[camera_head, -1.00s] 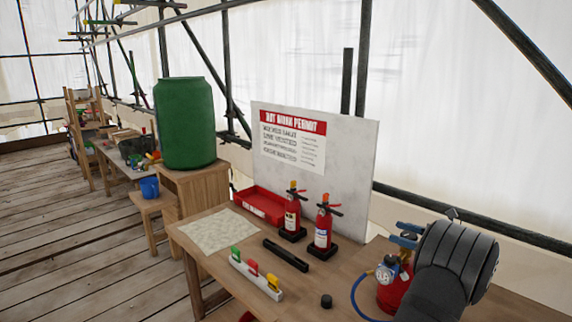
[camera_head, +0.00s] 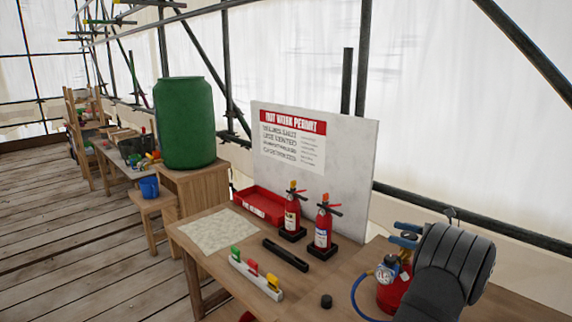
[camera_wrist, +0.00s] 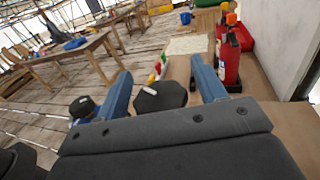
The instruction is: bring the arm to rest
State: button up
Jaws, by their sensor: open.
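My gripper (camera_head: 405,235) is at the right of the head view, with its blue fingers pointing left above the table. The wrist view shows the fingers (camera_wrist: 163,88) spread apart, so it is open. A black, many-sided piece (camera_wrist: 160,97) shows between the fingers; I cannot tell whether it is on the table or how far below it is. My dark arm rises from the bottom right of the head view. A red cylinder (camera_head: 393,292) with a gauge and blue hose stands beside my arm, partly hidden by it.
The wooden table (camera_head: 222,275) holds two red extinguishers (camera_head: 323,232) on black bases, a red tray (camera_head: 262,204), a pale sheet (camera_head: 218,230), a black bar (camera_head: 286,254), a white rack (camera_head: 256,278) with coloured clips and a small black puck (camera_head: 326,300). A board (camera_head: 345,150) stands behind.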

jog(key=m+t+h, duration=0.6)
jog(key=shift+w+d+r, duration=0.1)
jog(key=shift+w+d, duration=0.1)
jog(key=shift+d, duration=0.2)
jog(key=m+t+h, duration=0.1)
jog(key=h, duration=0.1)
jog(key=m+t+h, duration=0.1)
jog(key=m+h, duration=0.1)
jog(key=h, duration=0.1)
jog(key=shift+w+d, duration=0.1)
jog(key=shift+d, duration=0.1)
jog(key=m+h, duration=0.2)
jog(key=h, duration=0.1)
jog(key=m+t+h, duration=0.1)
jog(key=shift+d+h, duration=0.25)
jog(key=shift+h, duration=0.05)
jog(key=s, duration=1.7)
jog(key=shift+o, duration=0.5)
jog(key=shift+s+d, duration=0.1)
